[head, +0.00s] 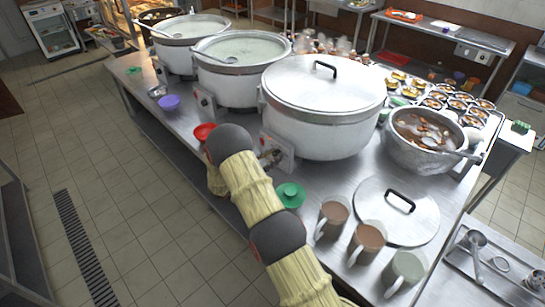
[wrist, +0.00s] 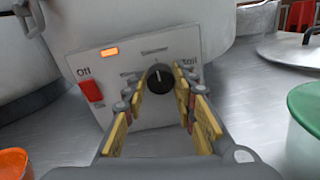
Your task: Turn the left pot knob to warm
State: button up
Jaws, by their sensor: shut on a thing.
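Three large white pots stand in a row on the steel table: one at the far left (head: 178,62), one in the middle (head: 240,85), and a lidded one (head: 318,125) nearest me. The lidded pot's front panel (wrist: 125,112) fills the centre of the wrist view. It has a black knob (wrist: 158,78) whose pale mark points about straight up, between a left label like "Off" and a right one like "Boil". A red switch (wrist: 91,90) and a lit orange lamp (wrist: 109,53) sit left of the knob. My gripper (wrist: 163,92) is shut on this knob, its yellow pads either side.
Several mugs (head: 333,217) and a loose lid (head: 408,225) lie to the right. A dented pot (head: 405,153) stands beyond. The tiled floor at left is mostly clear.

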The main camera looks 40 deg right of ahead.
jog(key=n+p, duration=0.2)
jog(key=n, duration=0.4)
jog(key=shift+p, duration=0.3)
jog(key=n+p, duration=0.1)
jog(key=n, duration=0.3)
jog(key=shift+w, duration=0.1)
jog(key=shift+f+n+t+p, duration=0.1)
jog(key=shift+n+t+p, duration=0.3)
jog(key=shift+n, duration=1.5)
jog(key=o, duration=1.1)
jog(key=shift+o, duration=0.3)
jog(key=a, duration=0.4)
jog(key=s+a, duration=0.1)
jog(key=a, duration=0.7)
jog(key=shift+s+f, duration=0.2)
jog(key=shift+f, duration=0.15)
